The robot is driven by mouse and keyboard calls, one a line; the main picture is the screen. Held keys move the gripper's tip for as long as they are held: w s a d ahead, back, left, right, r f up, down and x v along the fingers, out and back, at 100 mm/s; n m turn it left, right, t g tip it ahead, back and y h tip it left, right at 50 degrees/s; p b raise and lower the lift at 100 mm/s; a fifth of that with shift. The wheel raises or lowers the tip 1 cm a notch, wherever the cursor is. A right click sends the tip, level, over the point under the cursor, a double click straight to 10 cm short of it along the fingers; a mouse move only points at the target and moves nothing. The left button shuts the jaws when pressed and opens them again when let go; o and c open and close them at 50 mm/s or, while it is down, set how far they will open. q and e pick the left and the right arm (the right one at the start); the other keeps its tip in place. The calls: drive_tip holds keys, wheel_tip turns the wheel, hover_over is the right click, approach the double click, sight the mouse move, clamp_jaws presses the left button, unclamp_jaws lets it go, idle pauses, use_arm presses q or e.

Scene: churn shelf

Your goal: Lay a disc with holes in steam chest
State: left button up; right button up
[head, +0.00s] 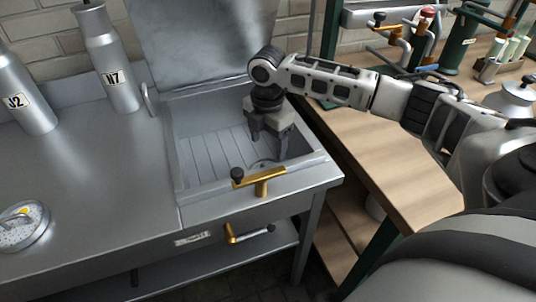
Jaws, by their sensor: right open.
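The steam chest (177,165) is an open metal box set into the steel bench, its lid raised against the wall and its floor slatted. My right gripper (269,141) reaches down into the right part of the chest with its jaws open. Just below it, a thin grey curved edge (263,163) shows near the chest's front right; it may be the disc with holes, but the gripper and the front wall partly hide it. I cannot tell whether the fingers touch it. My left gripper is not in view.
A brass handle (261,180) with a dark knob stands at the chest's front rim. Metal bottles marked N7 (110,70) and J2 (24,100) stand at the left. A round speckled dish (22,228) lies front left. A wooden bench (375,150) with tools is at the right.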

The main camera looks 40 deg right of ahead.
wheel_tip(320, 180, up, 6)
drive_tip(key=shift+f, duration=0.1)
idle(0.6)
